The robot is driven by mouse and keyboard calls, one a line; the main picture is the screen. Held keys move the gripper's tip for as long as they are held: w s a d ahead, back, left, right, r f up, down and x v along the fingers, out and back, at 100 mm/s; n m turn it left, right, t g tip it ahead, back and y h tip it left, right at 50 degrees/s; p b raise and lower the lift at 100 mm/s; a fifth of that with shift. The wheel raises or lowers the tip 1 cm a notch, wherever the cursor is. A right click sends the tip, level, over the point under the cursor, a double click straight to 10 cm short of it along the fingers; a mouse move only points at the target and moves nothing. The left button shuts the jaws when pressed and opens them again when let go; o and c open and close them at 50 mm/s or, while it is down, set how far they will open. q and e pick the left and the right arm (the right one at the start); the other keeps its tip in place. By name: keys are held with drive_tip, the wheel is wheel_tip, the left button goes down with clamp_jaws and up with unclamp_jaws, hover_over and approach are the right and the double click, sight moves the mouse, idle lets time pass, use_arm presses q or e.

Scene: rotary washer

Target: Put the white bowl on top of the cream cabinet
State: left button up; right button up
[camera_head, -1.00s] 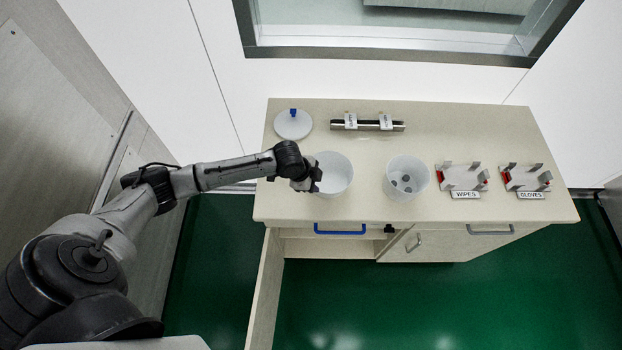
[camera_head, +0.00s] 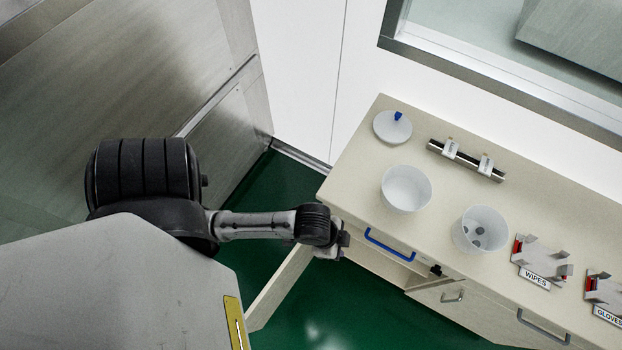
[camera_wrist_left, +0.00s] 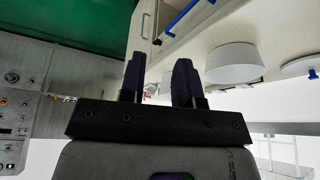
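The white bowl (camera_head: 406,188) stands upright on top of the cream cabinet (camera_head: 352,168), near the left part of its front edge. It also shows in the left wrist view (camera_wrist_left: 233,65). My left gripper (camera_head: 344,241) is just off the cabinet's front left edge, apart from the bowl. In the left wrist view its two dark fingers (camera_wrist_left: 159,80) stand apart with nothing between them. My right gripper is in neither view.
A round white lid with a blue knob (camera_head: 392,128), a bar with two labelled clips (camera_head: 466,160), a second bowl holding grey pieces (camera_head: 480,230) and the WIPES holder (camera_head: 540,258) share the top. An open panel (camera_head: 282,284) juts from the cabinet's front left.

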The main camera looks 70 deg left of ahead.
use_arm(q)
drive_tip(key=s+a+r+n+y, duration=0.1)
drive_tip(key=s+a+r+n, duration=0.1)
drive_tip(key=s, duration=0.4)
drive_tip(key=shift+a+n+g+y, duration=0.3)
drive_tip(key=shift+n+y, duration=0.1)
drive_tip(key=shift+n, duration=0.3)
drive_tip(key=shift+s+r, duration=0.1)
